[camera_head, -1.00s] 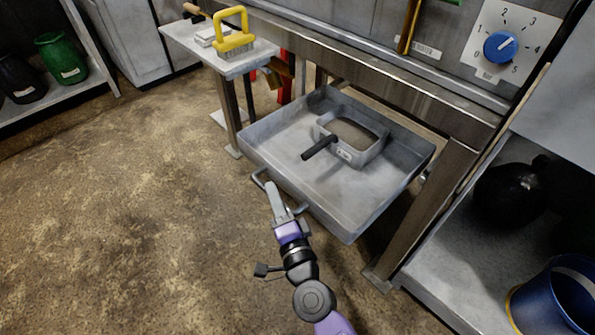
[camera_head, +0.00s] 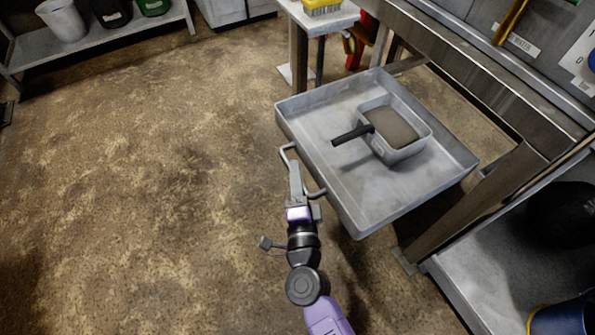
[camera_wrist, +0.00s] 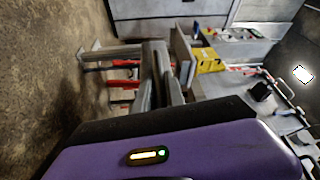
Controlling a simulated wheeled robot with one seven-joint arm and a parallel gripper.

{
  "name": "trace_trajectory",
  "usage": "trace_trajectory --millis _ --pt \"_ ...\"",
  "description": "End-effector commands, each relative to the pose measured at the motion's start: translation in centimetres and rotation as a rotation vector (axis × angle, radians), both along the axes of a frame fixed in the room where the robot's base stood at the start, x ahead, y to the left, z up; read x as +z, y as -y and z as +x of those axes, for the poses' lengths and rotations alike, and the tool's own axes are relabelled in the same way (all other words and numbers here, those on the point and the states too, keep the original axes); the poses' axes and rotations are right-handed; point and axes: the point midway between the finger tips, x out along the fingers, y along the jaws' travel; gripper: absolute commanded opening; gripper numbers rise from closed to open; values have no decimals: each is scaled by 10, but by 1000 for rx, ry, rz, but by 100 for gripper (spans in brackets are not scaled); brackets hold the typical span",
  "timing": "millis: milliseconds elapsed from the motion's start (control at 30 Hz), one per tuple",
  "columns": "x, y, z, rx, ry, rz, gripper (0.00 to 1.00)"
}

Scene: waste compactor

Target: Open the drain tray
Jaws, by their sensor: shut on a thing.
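The drain tray (camera_head: 330,175) is a shallow grey metal tray that stands pulled out from under the steel frame, in the head view. A grey box-like container with a black handle (camera_head: 400,150) sits inside it. The tray's front has a bar handle (camera_head: 288,150). My gripper (camera_head: 296,178) is shut on this handle at the tray's near left side. The fingers hide the middle of the bar. In the wrist view my purple wrist housing fills the lower part, and the fingertips are hard to make out.
The steel frame's leg (camera_head: 470,200) stands right of the tray. A shelf with bins (camera_head: 110,30) is at the upper left. The floor on the left is clear.

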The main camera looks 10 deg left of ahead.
Motion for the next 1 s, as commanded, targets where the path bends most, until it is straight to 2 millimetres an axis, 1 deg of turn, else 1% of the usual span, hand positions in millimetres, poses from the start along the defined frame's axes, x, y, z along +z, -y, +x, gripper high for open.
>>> trace_trajectory --millis 33,67,100,167,467,567,667,900,1000 --pt "-2 -2 -1 5 -4 -1 0" --pt "-2 -2 -1 5 -4 -1 18" --pt "-2 -2 -1 5 -4 0 26" --pt "-1 -1 -1 5 -3 -1 36" --pt "0 0 -1 2 -1 0 36" --pt "-1 1 -6 2 -2 0 36" --pt "-2 4 -19 2 -3 -2 36" --pt "-5 13 -57 2 -3 -1 36" --pt "-6 16 -68 3 -4 0 36"
